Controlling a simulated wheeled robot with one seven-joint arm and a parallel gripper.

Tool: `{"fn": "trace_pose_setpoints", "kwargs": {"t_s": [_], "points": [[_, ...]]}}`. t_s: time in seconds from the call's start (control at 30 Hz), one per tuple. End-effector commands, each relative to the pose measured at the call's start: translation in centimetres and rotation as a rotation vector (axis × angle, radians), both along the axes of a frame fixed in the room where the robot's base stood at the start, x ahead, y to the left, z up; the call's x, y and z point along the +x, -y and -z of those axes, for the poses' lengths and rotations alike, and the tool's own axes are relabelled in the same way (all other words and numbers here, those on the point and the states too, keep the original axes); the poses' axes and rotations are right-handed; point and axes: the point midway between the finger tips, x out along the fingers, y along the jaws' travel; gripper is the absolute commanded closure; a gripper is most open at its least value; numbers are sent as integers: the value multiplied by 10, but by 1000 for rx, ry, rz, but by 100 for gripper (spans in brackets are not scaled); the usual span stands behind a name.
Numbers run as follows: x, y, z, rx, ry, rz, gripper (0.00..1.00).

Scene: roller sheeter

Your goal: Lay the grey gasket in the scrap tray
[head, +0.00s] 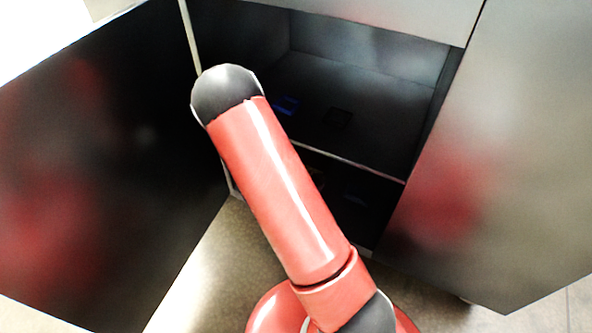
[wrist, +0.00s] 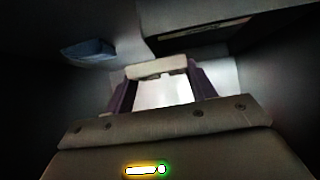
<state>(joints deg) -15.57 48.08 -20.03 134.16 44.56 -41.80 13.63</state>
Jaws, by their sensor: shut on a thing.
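In the wrist view my gripper (wrist: 157,72) has its two dark purple fingers set apart, with a pale grey-beige bar between their tips. I take this bar to be the grey gasket (wrist: 150,69); its full shape cannot be made out. It is held off the gripper body, above a brightly lit patch. My gripper and the gasket do not show in the head view, where my arm crosses in front of the cabinet. I cannot identify the scrap tray for sure in either view.
An open dark cabinet (head: 374,75) has a shelf edge (head: 350,165) across it. The wrist view shows a blue block (wrist: 88,50) at left and a dark box-like shape (wrist: 190,32) beyond the fingers.

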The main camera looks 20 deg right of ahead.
Motion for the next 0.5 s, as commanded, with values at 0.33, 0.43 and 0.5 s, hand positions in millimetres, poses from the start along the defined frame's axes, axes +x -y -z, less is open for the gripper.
{"fn": "trace_pose_setpoints", "kwargs": {"t_s": [0.33,0.43,0.5], "points": [[89,1,-1,-1,3,-4,70],[108,3,0,-2,1,-3,70],[112,3,10,-1,-5,-1,70]]}}
